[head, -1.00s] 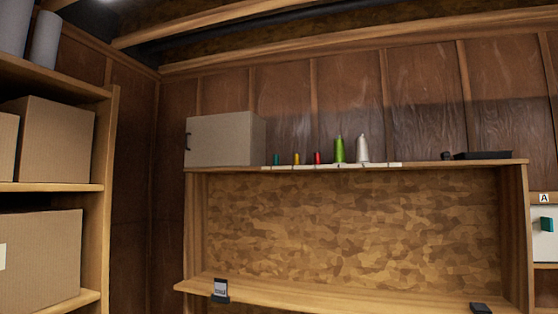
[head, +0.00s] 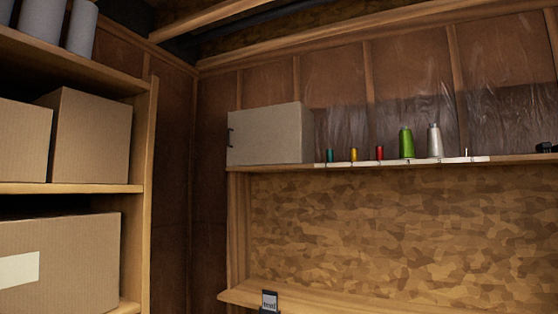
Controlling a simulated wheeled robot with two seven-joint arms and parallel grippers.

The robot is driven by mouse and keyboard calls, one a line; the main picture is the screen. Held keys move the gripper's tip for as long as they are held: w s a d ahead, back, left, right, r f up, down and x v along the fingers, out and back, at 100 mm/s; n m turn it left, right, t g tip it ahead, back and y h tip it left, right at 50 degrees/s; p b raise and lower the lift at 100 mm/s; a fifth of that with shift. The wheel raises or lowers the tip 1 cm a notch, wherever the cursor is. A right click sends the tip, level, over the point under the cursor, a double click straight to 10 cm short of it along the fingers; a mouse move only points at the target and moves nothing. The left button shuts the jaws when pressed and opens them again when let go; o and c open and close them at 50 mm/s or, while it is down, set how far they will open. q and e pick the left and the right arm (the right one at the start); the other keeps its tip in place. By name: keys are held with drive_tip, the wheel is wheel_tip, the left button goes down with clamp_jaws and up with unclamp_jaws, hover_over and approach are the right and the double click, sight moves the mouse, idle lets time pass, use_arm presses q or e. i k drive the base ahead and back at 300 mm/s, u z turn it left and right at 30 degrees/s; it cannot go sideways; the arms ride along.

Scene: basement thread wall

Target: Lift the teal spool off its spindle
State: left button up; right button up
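A small teal spool (head: 330,156) stands upright at the left end of a row on the upper shelf, close to the right side of a grey box. Its spindle is hidden or too small to tell. To its right along a white strip (head: 400,162) stand a yellow spool (head: 353,155), a red spool (head: 379,153), a green cone (head: 406,143) and a white cone (head: 434,141). A bare thin pin (head: 466,153) stands near the strip's right end. Neither of my grippers shows in the head view.
A grey box (head: 270,135) with a dark handle stands left of the spools. Shelving at left holds cardboard boxes (head: 95,135) and grey cylinders (head: 42,20). A small dark stand with a card (head: 269,301) sits on the lower shelf (head: 330,303). A dark item (head: 545,147) lies at far right.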

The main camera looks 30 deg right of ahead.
sight(330, 152)
drive_tip(key=u, duration=0.2)
drive_tip(key=i, duration=0.85)
drive_tip(key=z, duration=0.1)
